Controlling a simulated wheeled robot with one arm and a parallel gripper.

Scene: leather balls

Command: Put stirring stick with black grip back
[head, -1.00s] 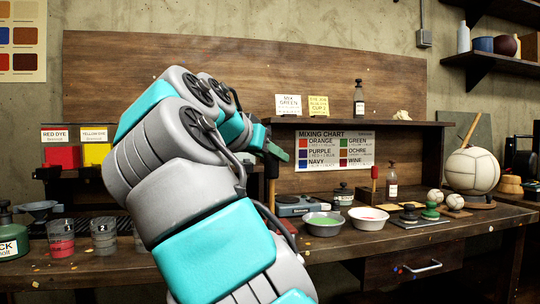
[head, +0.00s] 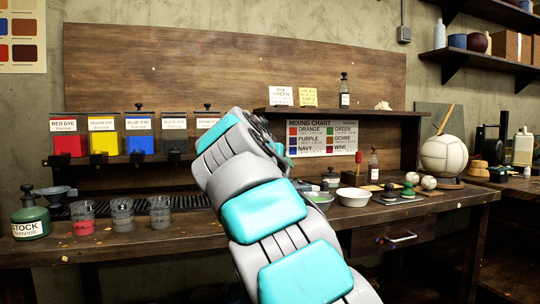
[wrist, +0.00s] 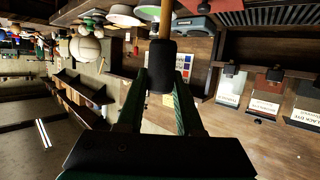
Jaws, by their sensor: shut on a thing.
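My gripper (wrist: 162,85) is shut on the black grip of a stirring stick (wrist: 162,62) in the wrist view. The wooden shaft of the stick (wrist: 166,22) runs from the grip to the top edge of that view, and its far end is out of frame. In the head view my arm hides the gripper and the held stick. A stick with a red grip (head: 358,158) stands upright on the bench right of my arm. I cannot make out an empty place for the black-grip stick.
The workbench (head: 110,250) carries a white bowl (head: 354,197), a green-filled bowl (head: 320,199), several beakers (head: 122,214) and a stock jar (head: 30,215) at left. Dye dispensers (head: 103,142) hang behind. A shelf (head: 350,113) overhangs the bench. A stitched ball (head: 444,156) stands at right.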

